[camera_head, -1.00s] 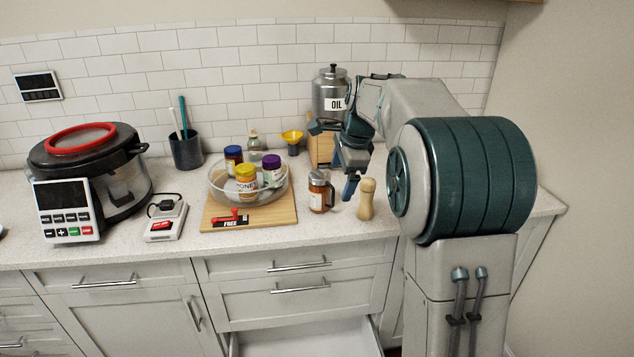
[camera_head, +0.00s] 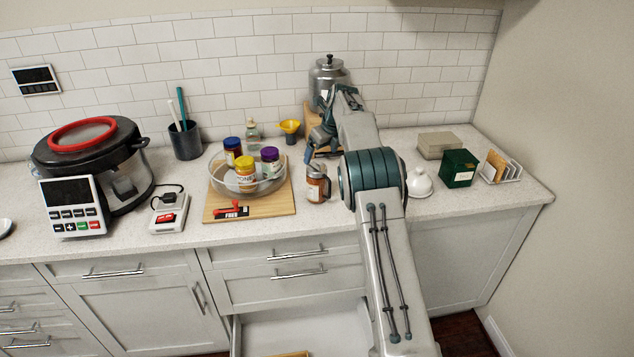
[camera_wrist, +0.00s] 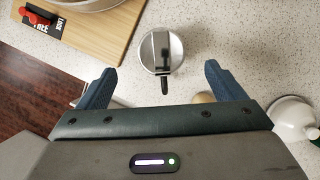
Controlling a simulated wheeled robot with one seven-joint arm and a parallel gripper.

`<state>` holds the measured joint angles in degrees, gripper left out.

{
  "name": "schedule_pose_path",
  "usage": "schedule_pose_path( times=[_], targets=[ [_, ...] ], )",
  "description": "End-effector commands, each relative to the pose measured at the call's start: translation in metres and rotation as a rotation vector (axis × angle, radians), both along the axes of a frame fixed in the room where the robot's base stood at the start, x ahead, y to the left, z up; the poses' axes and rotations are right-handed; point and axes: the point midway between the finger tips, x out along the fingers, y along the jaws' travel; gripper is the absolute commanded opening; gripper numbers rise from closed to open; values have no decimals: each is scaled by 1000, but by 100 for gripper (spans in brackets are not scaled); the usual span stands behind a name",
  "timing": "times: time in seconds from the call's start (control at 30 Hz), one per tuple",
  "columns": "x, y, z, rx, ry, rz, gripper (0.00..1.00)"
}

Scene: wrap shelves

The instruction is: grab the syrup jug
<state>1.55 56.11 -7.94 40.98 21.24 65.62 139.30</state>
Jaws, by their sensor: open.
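The syrup jug (camera_head: 317,184) is a small amber jar with a metal lid and a handle, standing upright on the counter right of the cutting board. In the wrist view the jug (camera_wrist: 161,50) is seen from above, its round silver top and dark handle lying centrally beyond the fingertips. My gripper (camera_wrist: 161,84) is open and empty, with one blue finger on each side of the jug's line in that view. In the head view my gripper (camera_head: 313,150) shows near and above the jug, partly hidden by my arm. No contact is visible.
A wooden board (camera_head: 270,207) with a glass bowl (camera_head: 220,180) of several jars sits left of the jug. An oil canister (camera_head: 328,75) stands behind. A white bell-shaped thing (camera_head: 420,184) and green box (camera_head: 458,168) are to the right. A drawer (camera_head: 300,330) below is open.

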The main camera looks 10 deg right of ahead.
Motion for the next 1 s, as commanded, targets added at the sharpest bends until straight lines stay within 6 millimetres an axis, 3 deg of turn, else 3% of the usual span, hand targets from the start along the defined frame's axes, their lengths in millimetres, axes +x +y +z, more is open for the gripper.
schedule_pose_path(
  times=[0.2,0.47,0.8,1.0],
  targets=[
    [12,7,-31,-1,0,2,89],
    [17,9,-46,0,1,2,89],
    [29,15,-83,-1,0,2,89],
    [31,16,-88,-1,-2,2,89]
  ],
)
